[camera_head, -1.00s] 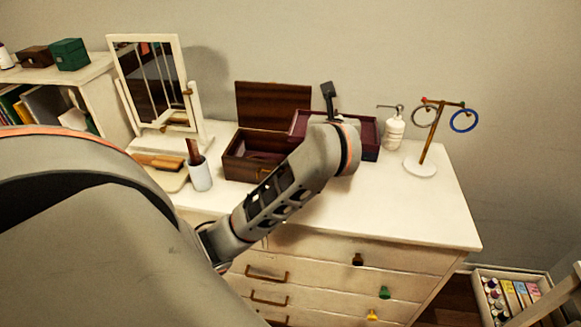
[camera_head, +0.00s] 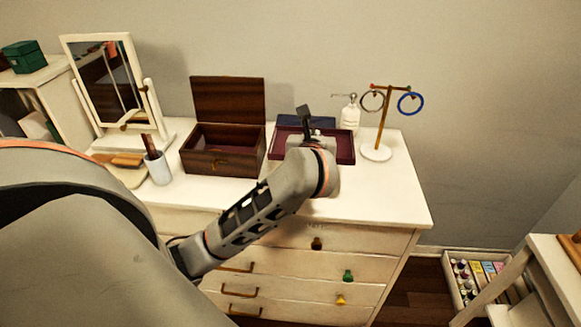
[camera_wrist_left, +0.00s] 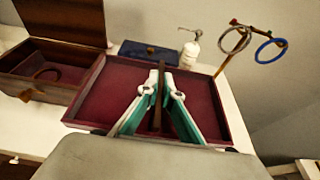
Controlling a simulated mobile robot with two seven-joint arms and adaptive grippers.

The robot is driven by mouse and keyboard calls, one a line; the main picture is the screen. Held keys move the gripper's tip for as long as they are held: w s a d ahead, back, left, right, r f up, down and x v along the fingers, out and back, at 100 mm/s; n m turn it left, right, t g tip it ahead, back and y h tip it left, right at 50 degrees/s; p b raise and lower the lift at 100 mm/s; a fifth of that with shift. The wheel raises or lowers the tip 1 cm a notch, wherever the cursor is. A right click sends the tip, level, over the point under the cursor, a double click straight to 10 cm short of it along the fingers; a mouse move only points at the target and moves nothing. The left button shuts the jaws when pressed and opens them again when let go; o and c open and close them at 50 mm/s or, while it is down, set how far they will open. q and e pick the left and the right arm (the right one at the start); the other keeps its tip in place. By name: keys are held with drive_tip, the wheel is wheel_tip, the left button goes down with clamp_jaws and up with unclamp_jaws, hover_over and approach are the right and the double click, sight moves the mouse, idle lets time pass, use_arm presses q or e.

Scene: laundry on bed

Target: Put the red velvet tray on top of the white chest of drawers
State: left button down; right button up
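The red velvet tray (camera_head: 345,148), dark red with a divider along its middle, is over the top of the white chest of drawers (camera_head: 385,205), right of the wooden box. It looks level, but I cannot tell whether it touches the top. My left gripper (camera_head: 304,136) reaches into it from above; its wrist hides part of the tray. In the left wrist view, the fingers (camera_wrist_left: 161,80) close on the tray's divider, and the tray (camera_wrist_left: 102,93) spreads on both sides. My right gripper is not in view.
An open wooden box (camera_head: 222,160) stands left of the tray. A dark blue case (camera_head: 315,122) lies behind it. A white dispenser (camera_head: 350,117) and a ring stand (camera_head: 377,152) are to its right. A brush cup (camera_head: 158,170) and mirror (camera_head: 105,80) are at left. The top's front right is clear.

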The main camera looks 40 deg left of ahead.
use_arm(q)
wheel_tip(320, 180, down, 16)
drive_tip(key=shift+r+b, duration=0.2)
drive_tip(key=shift+b, duration=0.65)
drive_tip(key=shift+f, duration=0.25)
drive_tip(key=shift+f, duration=0.1)
drive_tip(key=c, duration=2.6)
unclamp_jaws()
drive_tip(key=shift+f, duration=0.1)
drive_tip(key=shift+c, duration=0.2)
drive_tip(key=o, duration=0.4)
